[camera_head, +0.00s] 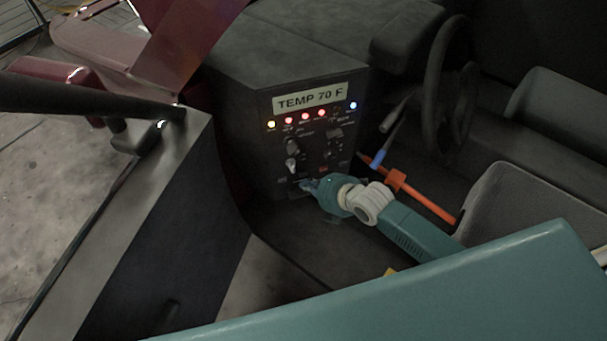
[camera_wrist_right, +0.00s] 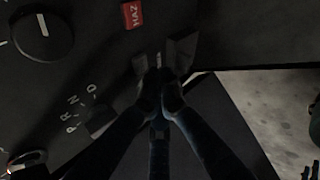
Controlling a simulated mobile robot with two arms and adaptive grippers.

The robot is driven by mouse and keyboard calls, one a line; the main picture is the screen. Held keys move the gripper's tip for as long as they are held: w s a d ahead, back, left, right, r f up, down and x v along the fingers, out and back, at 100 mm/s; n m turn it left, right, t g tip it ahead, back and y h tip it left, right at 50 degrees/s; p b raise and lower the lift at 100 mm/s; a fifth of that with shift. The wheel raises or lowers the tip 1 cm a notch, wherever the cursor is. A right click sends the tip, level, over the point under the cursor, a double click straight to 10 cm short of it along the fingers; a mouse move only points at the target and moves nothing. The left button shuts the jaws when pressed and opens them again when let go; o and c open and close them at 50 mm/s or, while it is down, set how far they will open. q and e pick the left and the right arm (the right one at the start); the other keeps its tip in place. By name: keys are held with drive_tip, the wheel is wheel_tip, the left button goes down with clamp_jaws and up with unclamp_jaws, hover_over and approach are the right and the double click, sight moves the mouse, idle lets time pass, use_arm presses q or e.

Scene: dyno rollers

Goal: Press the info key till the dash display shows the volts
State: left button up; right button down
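The dash display (camera_head: 310,100) reads "TEMP 70 F" at the top of the dark dash panel (camera_head: 268,160). My right gripper (camera_head: 307,184) is at the lower part of this panel. In the right wrist view, the fingers (camera_wrist_right: 160,82) are drawn together with nothing seen between them. Their tips are at a pair of dark keys, one of them the right-hand key (camera_wrist_right: 181,52). The fingertips partly cover the small label between these keys, so I cannot read which is the info key. I cannot tell whether the tips touch. My left gripper is not in view.
A red HAZ key (camera_wrist_right: 132,14) is close to the fingertips. A round knob (camera_wrist_right: 43,36) and the P-R-N-D lettering (camera_wrist_right: 82,115) are on the left.

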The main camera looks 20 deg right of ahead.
idle(0.3)
drive_tip(key=shift+w, duration=0.45)
drive_tip(key=shift+w, duration=0.35)
idle(0.6)
drive_tip(key=shift+s, duration=0.1)
drive_tip(key=shift+s+p, duration=0.35)
drive_tip(key=shift+s, duration=0.35)
drive_tip(key=s+p, duration=0.3)
drive_tip(key=s, duration=0.2)
drive_tip(key=shift+d, duration=0.15)
